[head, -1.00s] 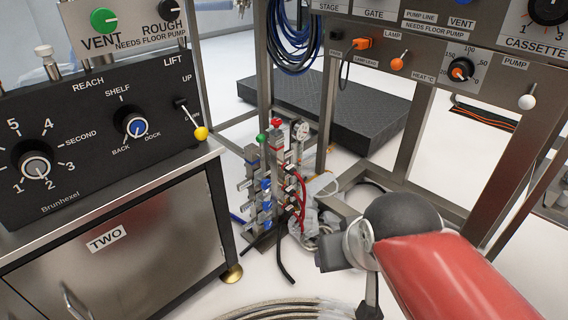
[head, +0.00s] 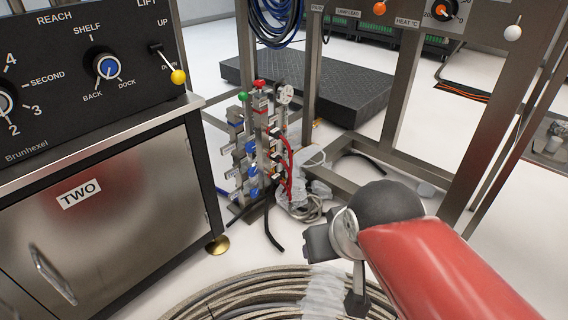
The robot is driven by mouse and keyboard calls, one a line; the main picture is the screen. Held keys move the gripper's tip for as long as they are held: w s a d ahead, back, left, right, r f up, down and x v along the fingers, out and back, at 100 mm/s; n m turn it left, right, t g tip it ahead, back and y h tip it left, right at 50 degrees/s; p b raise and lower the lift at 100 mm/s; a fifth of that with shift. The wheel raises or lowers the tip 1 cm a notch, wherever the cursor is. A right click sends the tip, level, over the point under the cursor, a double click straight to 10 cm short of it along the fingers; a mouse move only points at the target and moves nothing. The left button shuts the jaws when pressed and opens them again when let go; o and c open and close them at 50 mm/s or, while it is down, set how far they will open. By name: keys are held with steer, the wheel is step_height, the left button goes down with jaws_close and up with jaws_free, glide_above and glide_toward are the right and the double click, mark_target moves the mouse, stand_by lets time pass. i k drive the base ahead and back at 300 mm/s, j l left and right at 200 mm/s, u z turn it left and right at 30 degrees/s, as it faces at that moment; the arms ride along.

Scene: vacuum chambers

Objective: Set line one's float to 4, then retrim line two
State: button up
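A valve stand (head: 258,150) is on the floor right of the cabinet, with green and red knobs on top, blue and red fittings down its columns, and a round gauge (head: 285,94). I cannot read line numbers or a float setting on it. A cabinet labelled TWO (head: 80,193) is at the left. Its black panel has a REACH dial (head: 4,100), cut by the frame edge, a SHELF dial (head: 107,67) and a yellow-tipped LIFT lever (head: 178,76). My gripper (head: 338,268) is at lower centre, nearer than the stand and apart from it.
A thick coil of hose (head: 230,292) lies on the floor in front. A steel frame (head: 404,85) stands behind and right, carrying a HEAT dial (head: 441,9). A black slab (head: 345,92) lies behind it. Bare floor shows between cabinet and coil.

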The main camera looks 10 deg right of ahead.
mark_target(254, 193)
steer(key=i+j, duration=0.3)
steer(key=j, duration=0.15)
steer(key=i+j, duration=0.65)
steer(key=j, duration=0.2)
steer(key=i+z, duration=0.05)
